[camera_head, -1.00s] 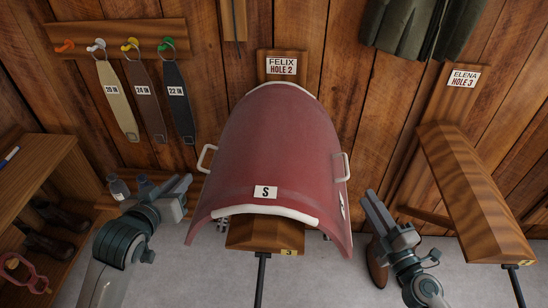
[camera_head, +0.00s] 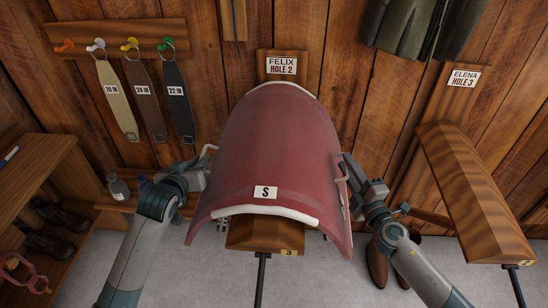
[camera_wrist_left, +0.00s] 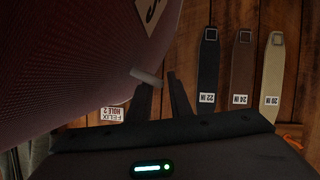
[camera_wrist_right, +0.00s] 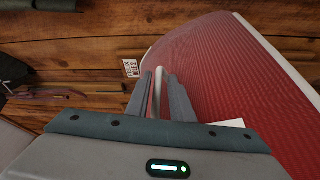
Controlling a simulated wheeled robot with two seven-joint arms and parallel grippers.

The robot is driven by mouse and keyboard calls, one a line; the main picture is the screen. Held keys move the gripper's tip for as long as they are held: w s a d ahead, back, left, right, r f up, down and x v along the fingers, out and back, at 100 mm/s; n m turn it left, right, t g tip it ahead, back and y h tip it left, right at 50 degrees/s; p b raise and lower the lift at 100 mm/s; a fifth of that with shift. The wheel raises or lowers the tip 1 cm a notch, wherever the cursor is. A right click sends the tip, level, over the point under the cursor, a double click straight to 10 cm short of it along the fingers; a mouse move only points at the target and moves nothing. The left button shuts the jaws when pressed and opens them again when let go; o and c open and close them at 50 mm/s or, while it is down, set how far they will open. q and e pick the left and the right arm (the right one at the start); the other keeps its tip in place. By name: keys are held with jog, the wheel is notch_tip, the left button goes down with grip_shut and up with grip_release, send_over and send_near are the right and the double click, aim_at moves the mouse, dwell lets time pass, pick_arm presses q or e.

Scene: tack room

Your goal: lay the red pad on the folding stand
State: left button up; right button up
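The red pad (camera_head: 275,150), marked S, lies draped over a wooden stand (camera_head: 265,236) under the FELIX HOLE 2 sign. Most of that stand is hidden beneath it. The pad has a pale handle on each side. My left gripper (camera_head: 204,163) is open at the left handle (camera_head: 210,149); in the left wrist view the handle (camera_wrist_left: 145,77) is at the fingertips. My right gripper (camera_head: 347,166) is beside the pad's right edge. In the right wrist view its open fingers stand on either side of the right handle (camera_wrist_right: 157,90).
A bare wooden stand (camera_head: 475,195) juts out under the ELENA HOLE 3 sign (camera_head: 464,79) at right. Straps (camera_head: 148,100) hang on hooks at left. A shelf with boots (camera_head: 45,228) stands at far left. Dark fabric (camera_head: 420,28) hangs at top right.

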pick_arm(q)
jog(key=shift+w+f, duration=0.25)
jog(key=shift+w, duration=0.4)
pick_arm(e)
jog(key=shift+w+a, duration=0.2)
jog(key=shift+w, duration=0.45)
pick_arm(q)
grip_shut()
pick_arm(e)
grip_shut()
pick_arm(q)
jog(key=shift+r, duration=0.15)
pick_arm(e)
jog(key=shift+r, duration=0.25)
